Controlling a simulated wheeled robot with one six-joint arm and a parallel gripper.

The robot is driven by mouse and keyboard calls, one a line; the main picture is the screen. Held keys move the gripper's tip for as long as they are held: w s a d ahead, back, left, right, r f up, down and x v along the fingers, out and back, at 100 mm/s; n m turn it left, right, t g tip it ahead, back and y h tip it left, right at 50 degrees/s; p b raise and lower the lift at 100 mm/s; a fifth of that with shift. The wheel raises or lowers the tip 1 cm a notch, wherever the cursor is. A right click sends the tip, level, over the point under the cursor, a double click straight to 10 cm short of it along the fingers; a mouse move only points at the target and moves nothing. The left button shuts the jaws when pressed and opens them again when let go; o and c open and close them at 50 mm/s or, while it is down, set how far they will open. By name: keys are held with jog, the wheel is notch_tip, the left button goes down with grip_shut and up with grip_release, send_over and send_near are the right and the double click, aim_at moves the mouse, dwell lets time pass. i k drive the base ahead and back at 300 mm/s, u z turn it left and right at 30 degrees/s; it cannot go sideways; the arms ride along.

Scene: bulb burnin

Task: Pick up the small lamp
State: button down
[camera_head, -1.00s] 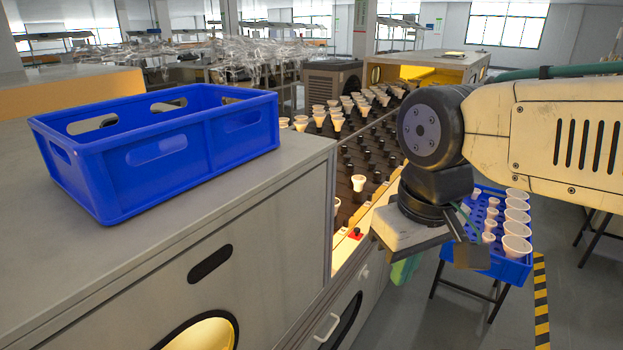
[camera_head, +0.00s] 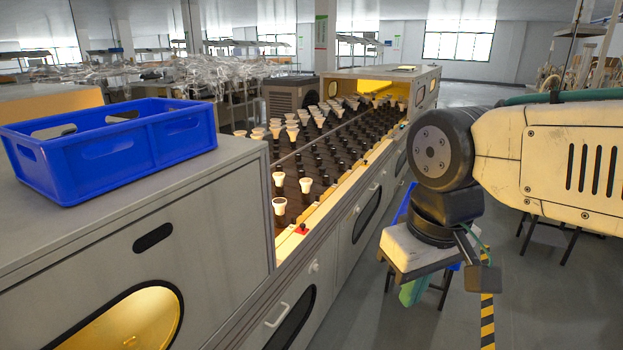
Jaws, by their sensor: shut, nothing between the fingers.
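Several white cone-shaped lamps stand upright in black sockets on the long rack (camera_head: 310,228). Near ones are a lamp at the front (camera_head: 279,205), one behind it (camera_head: 278,181) and one to the right (camera_head: 306,187). More lamps stand farther back (camera_head: 332,110). I cannot tell for sure which is the small lamp.
An empty-looking blue crate (camera_head: 130,150) sits on the grey cabinet (camera_head: 225,180) at left. Another blue crate (camera_head: 402,206) is mostly hidden behind my arm, on a dark stand. A red button (camera_head: 302,229) is on the rack's near edge. Open floor lies at right.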

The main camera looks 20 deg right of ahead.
aim_at(279, 204)
jog(key=z, duration=0.2)
jog(key=i, duration=0.5)
jog(key=z, duration=1.65)
jog(key=i, duration=1.5)
jog(key=u, duration=2.7)
